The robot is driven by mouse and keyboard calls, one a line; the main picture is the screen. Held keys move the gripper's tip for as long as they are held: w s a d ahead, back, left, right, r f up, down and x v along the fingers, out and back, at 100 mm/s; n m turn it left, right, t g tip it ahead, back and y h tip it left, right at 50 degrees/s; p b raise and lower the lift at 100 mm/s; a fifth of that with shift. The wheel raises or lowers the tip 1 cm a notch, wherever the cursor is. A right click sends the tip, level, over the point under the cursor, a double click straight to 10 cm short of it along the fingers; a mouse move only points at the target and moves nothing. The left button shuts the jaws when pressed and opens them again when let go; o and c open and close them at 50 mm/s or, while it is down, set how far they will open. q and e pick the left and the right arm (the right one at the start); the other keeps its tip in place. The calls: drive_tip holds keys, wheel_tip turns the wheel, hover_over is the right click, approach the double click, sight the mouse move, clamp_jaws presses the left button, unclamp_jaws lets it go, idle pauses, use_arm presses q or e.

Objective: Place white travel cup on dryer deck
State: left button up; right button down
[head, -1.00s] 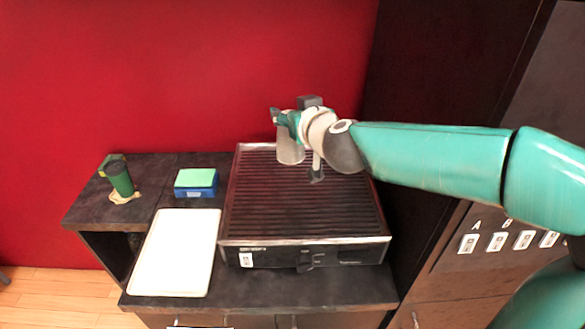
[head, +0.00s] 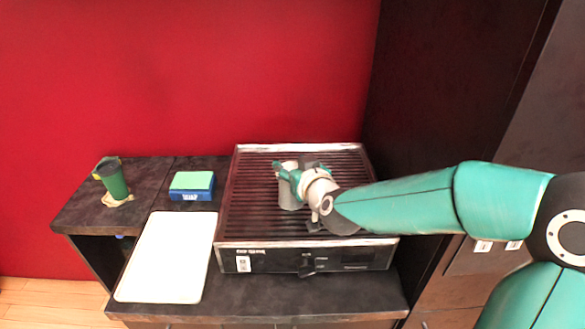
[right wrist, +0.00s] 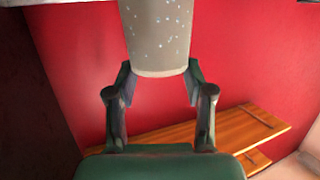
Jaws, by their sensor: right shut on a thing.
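The white travel cup (head: 289,200) looks pale grey in the head view, above the middle of the dryer deck. My right gripper (head: 288,174) is shut on it. The right wrist view shows the speckled cup (right wrist: 158,35) between the two fingers (right wrist: 158,85). The dryer deck (head: 252,205) is the dark ribbed top of a black machine. The cup looks upright in the head view; I cannot tell whether its base touches the ribs. My gripper and wrist hide part of the cup and deck. My left gripper is out of view.
A white tray (head: 170,258) lies left of the machine. A green-topped blue box (head: 192,186) and a green cup (head: 114,182) on a tan mat stand further left. A tall dark cabinet (head: 450,90) stands at right. Ribs left of the cup are clear.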

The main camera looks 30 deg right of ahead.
drive_tip(key=shift+c, duration=2.1)
unclamp_jaws()
drive_tip(key=shift+s, duration=0.15)
drive_tip(key=v, duration=1.1)
drive_tip(key=shift+s+p, duration=0.4)
